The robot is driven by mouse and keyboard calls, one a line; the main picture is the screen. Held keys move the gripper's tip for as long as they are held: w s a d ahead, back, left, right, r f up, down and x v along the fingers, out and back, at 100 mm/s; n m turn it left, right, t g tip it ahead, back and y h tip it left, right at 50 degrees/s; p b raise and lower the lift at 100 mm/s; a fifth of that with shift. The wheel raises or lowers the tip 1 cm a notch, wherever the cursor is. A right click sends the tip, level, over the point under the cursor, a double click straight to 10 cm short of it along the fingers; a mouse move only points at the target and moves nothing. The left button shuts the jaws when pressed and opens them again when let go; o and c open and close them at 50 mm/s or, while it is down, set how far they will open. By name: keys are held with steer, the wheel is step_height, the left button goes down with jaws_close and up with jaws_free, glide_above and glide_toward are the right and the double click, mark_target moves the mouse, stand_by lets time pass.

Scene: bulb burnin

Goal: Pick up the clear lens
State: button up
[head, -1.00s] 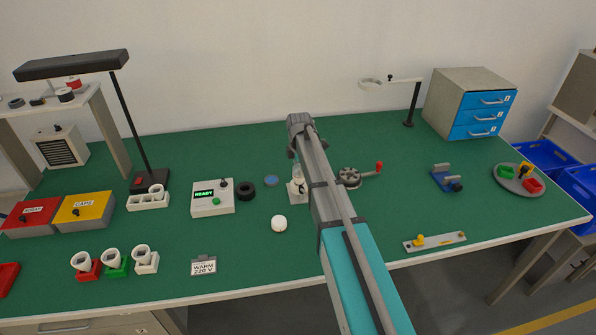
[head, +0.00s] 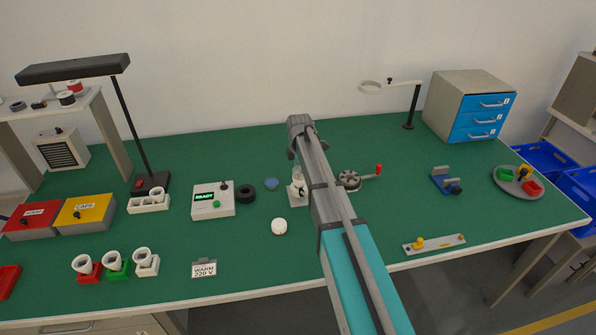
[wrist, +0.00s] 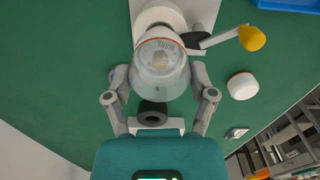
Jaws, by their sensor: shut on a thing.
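The clear lens (wrist: 160,80) is a see-through dome with an orange-edged rim, seen between the two fingers of my gripper (wrist: 160,92) in the wrist view. The fingers are shut on its sides. Printed lettering and a pale part show through or behind it. In the head view my gripper (head: 296,152) is at the far end of my arm, with the lens (head: 297,171) just below it, above or on a small white fixture (head: 298,189). My arm hides part of this spot, and I cannot tell whether the lens touches the fixture.
A black ring (head: 246,194) and the READY box (head: 213,199) are to the left.

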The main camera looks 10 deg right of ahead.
steer(key=shift+r+p, duration=0.6)
steer(key=shift+r, duration=0.2)
steer(key=s+r+p, duration=1)
steer(key=s, duration=0.4)
steer(key=shift+r+p, duration=0.35)
steer(key=shift+p, duration=0.05)
steer(key=shift+r, duration=0.2)
steer(key=shift+r+p, duration=2.1)
steer(key=shift+p, duration=0.15)
